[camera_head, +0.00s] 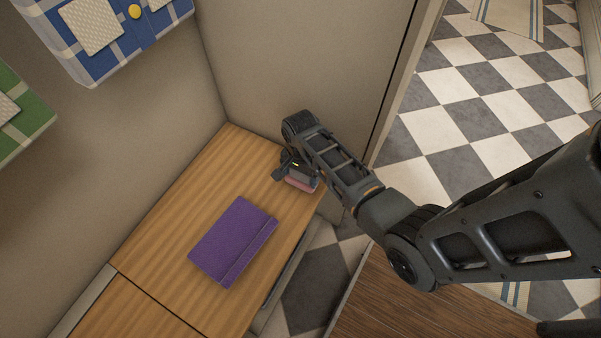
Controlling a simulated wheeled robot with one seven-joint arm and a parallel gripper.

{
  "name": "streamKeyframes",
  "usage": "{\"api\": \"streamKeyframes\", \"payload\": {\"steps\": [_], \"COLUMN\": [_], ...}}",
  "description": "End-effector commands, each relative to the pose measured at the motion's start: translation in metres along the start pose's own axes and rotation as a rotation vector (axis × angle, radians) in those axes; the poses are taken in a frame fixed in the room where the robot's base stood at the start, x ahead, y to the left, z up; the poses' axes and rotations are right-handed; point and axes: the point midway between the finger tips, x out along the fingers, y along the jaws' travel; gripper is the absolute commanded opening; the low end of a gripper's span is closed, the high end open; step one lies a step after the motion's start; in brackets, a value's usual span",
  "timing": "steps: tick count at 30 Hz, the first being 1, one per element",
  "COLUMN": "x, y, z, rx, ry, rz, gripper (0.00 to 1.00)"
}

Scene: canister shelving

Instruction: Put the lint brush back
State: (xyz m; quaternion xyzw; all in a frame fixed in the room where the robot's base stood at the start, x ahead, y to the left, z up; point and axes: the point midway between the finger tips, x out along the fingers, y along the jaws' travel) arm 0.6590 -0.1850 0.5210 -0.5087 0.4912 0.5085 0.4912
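My gripper (283,172) is low over the far right end of the wooden surface, near the wall corner. My arm covers much of it, so I cannot see whether its fingers are open or shut. A small pink and grey thing (301,184) shows right beside and partly under the gripper. I cannot tell whether it is the lint brush, or whether the gripper touches or holds it. No other thing that looks like a lint brush is in view.
A purple book-like case (233,241) lies on the wooden surface (180,215), left of my gripper. Bare wood lies around it. A wall (290,65) stands behind. Blue (125,32) and green (25,115) plaid things are at upper left. Checkered floor (490,95) is at right.

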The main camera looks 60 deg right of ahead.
Motion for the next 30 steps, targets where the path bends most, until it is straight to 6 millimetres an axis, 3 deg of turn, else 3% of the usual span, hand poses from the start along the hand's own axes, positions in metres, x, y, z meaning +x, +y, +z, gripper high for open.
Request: {"api": "streamKeyframes", "payload": {"steps": [3,14,30], "x": [0.0,-0.01,-0.108], "y": [0.0,0.0,-0.001], "z": [0.0,0.0,0.0], "rx": [0.0,0.0,0.0], "ry": [0.0,0.0,0.001], "rz": [0.0,0.0,-0.002], "gripper": [1.0,1.0,1.0]}}
